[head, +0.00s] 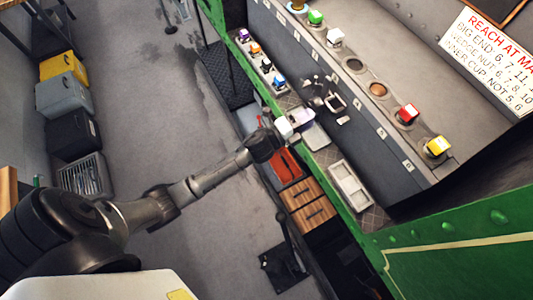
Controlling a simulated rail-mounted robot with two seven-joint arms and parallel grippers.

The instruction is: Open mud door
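My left arm comes in from the left and reaches across to the green side of the tram (325,182). Its gripper (296,124) is at the green edge, beside a small pale tray (316,137) and a dark metal fitting (322,97). The gripper is small here, and I cannot tell whether its fingers are open or shut or touching anything. I cannot pick out the mud door with certainty; it may be hidden or too small. My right gripper is not in view.
A grey shelf carries coloured caps, including a red one (407,113) and a yellow one (437,147). Below the green edge are a red box (285,167) and wooden drawers (308,204). Bins, including a yellow one (63,67), line the left. Grey floor (150,110) between is mostly clear.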

